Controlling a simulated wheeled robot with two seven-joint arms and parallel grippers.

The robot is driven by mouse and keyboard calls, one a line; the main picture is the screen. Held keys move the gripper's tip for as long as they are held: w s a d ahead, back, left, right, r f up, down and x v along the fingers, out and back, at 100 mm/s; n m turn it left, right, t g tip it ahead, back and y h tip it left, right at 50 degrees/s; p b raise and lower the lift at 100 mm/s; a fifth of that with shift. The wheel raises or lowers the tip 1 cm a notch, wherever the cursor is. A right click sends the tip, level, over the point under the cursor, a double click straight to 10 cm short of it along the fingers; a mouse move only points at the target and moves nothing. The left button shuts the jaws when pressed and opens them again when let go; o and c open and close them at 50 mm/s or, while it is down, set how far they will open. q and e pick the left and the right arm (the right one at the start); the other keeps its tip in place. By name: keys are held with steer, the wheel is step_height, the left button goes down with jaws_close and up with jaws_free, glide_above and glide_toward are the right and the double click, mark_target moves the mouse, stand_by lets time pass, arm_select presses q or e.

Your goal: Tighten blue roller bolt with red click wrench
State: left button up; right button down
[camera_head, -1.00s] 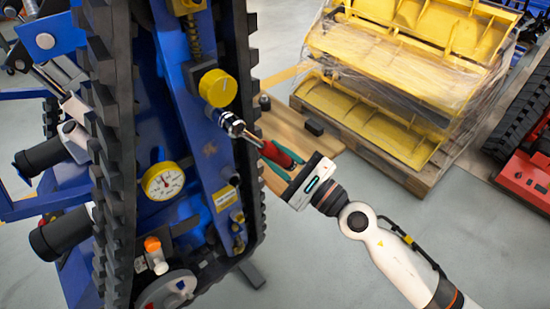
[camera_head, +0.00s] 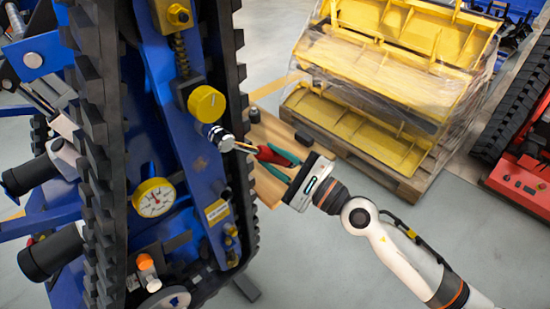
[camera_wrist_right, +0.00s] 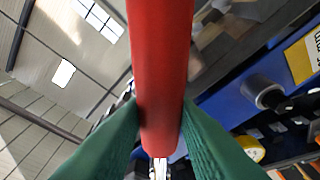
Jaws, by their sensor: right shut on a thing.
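The red click wrench (camera_head: 269,154) reaches from my right gripper (camera_head: 285,162) leftward to the blue carrier. Its thin metal shaft ends at a silver fitting (camera_head: 218,137) on the carrier's side, below a yellow cap. The roller bolt cannot be told apart from the wrench head there. My right gripper's green fingers are shut on the red handle. In the right wrist view the handle (camera_wrist_right: 160,70) runs between both green fingers, with bright metal below it. My left gripper is in neither current view.
The blue tracked carrier (camera_head: 185,150) fills the left, with a black track and a yellow-rimmed gauge (camera_head: 154,198). A wooden pallet (camera_head: 385,170) with wrapped yellow parts stands behind my right arm. A red tracked machine (camera_head: 520,175) is at the right edge. Grey floor is clear below.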

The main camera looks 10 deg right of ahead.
steer(key=shift+s+a+f+m, duration=0.25)
steer(key=shift+a+f+m, duration=0.15)
steer(key=shift+m, duration=0.2)
steer(key=shift+t, duration=0.3)
steer(key=shift+s+a+f+m, duration=0.35)
steer(key=shift+a+f+m, duration=0.1)
steer(key=shift+m, duration=0.35)
steer(key=shift+s+a+f+m+t+h, duration=0.35)
steer(key=shift+a+m+t, duration=0.1)
steer(key=shift+m, duration=0.25)
steer(key=shift+s+a+f+m, duration=0.3)
steer(key=shift+s+a+m, duration=0.1)
steer(key=shift+a+m, duration=0.25)
steer(key=shift+f, duration=0.1)
